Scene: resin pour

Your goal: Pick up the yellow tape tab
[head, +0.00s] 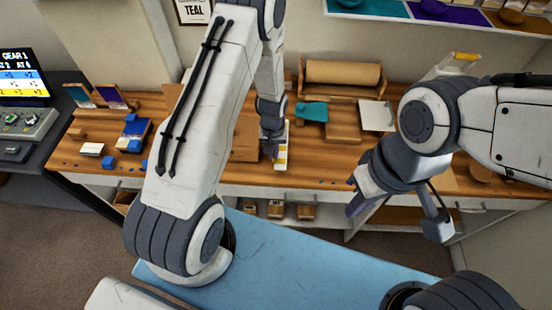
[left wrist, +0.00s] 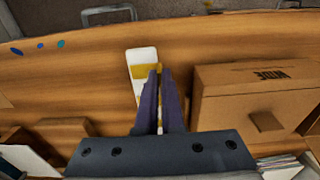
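A white card with yellow tape tabs (head: 281,157) lies near the front edge of the wooden counter. In the left wrist view, a yellow tab (left wrist: 144,70) shows on the white card (left wrist: 140,55), right at my fingertips. My left gripper (head: 270,150) points down at the card. Its two purple fingers (left wrist: 160,72) are close together, with only a thin gap between them. The fingers hide part of the card, and I cannot tell whether a tab is between them. My right gripper (head: 357,197) hangs in front of the counter, away from the card. Its opening is unclear.
A cardboard box (left wrist: 250,95) stands just right of the card in the left wrist view. A brown paper roll (head: 342,73), a teal piece (head: 312,111) and a white sheet (head: 377,116) are at the back. Blue pieces (head: 133,127) lie on the left of the counter.

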